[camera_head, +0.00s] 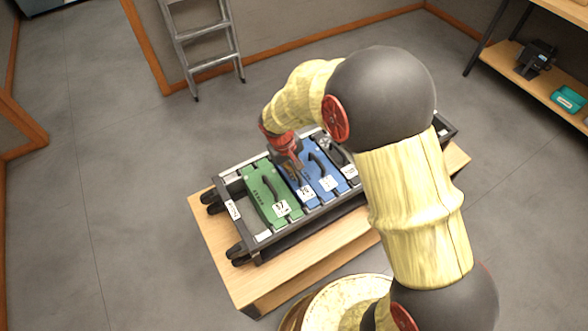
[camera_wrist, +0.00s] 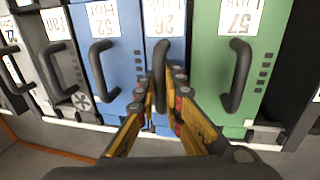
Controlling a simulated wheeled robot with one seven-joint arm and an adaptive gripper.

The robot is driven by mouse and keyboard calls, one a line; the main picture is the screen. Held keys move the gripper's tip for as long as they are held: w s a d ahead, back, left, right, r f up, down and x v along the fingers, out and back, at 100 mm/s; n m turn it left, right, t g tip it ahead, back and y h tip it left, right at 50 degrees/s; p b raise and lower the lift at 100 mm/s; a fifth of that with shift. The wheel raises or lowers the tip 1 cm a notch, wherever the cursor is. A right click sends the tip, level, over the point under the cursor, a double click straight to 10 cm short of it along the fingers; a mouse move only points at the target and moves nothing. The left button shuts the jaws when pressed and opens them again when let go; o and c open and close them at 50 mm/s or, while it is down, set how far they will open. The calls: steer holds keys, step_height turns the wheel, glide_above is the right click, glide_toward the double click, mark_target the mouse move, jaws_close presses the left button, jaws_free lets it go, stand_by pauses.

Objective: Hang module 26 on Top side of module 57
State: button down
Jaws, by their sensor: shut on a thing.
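Module 26 is a narrow blue module (camera_head: 305,192) with a dark handle, standing in the rack between green module 57 and another blue module. It also shows in the wrist view (camera_wrist: 166,25), its printed label upside down. Module 57 is a wider green module (camera_head: 257,188) with a black handle, at the left end of the row; it shows at the right in the wrist view (camera_wrist: 212,70). My gripper (camera_head: 297,176) is over module 26. In the wrist view my gripper's fingers (camera_wrist: 163,88) are shut around module 26's handle. I cannot tell whether module 26 is raised.
A blue module (camera_wrist: 110,50) and a grey fan module (camera_wrist: 58,55) stand on module 26's other side. The black rack (camera_head: 226,208) carries a white label and lies on a wooden table (camera_head: 216,247). A ladder (camera_head: 203,45) and a shelf (camera_head: 548,80) stand behind.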

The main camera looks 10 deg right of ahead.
steer(key=shift+w+f+b, duration=0.1)
steer(key=shift+f+b, duration=0.3)
steer(key=shift+f, duration=0.15)
steer(key=c, duration=1.8)
jaws_free()
steer(key=shift+f, duration=0.15)
steer(key=r+p, duration=0.1)
steer(key=r, duration=0.5)
steer(key=a+r+p, duration=0.1)
steer(key=r+p, duration=0.1)
steer(key=r, duration=0.4)
steer(key=s+a+r+p, duration=0.1)
steer(key=r+p, duration=0.1)
steer(key=r, duration=0.5)
steer(key=shift+a, duration=0.1)
steer(key=shift+s+f, duration=0.1)
